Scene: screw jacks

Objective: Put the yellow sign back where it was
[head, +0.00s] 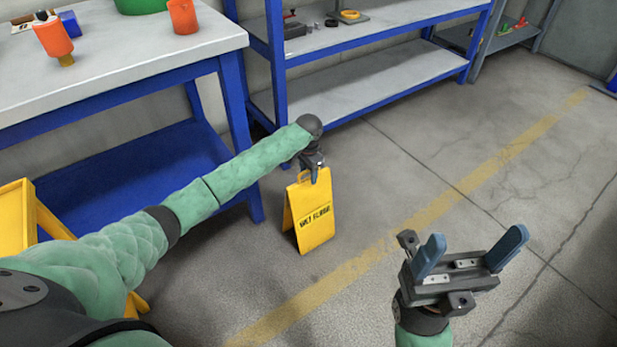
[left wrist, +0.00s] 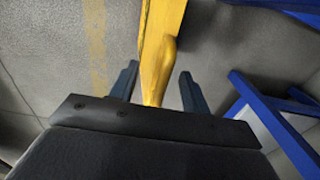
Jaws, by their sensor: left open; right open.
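The yellow sign (head: 309,212) is a folding floor sign with dark lettering. It stands upright on the concrete floor in front of the shelf and right of the workbench. My left gripper (head: 314,170) is at its top edge, pointing down. In the left wrist view the top of the sign (left wrist: 156,70) lies between the two open fingers of my left gripper (left wrist: 158,88), with gaps visible on both sides. My right gripper (head: 472,254) is open and empty, above the floor at the lower right. The sign's foot is partly out of view in the wrist view.
A blue-legged workbench (head: 120,62) holds orange items and a green container. A blue shelf unit (head: 370,88) stands behind the sign. A yellow stepped object (head: 14,215) is at the left edge. A yellow floor line (head: 430,213) crosses open floor to the right.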

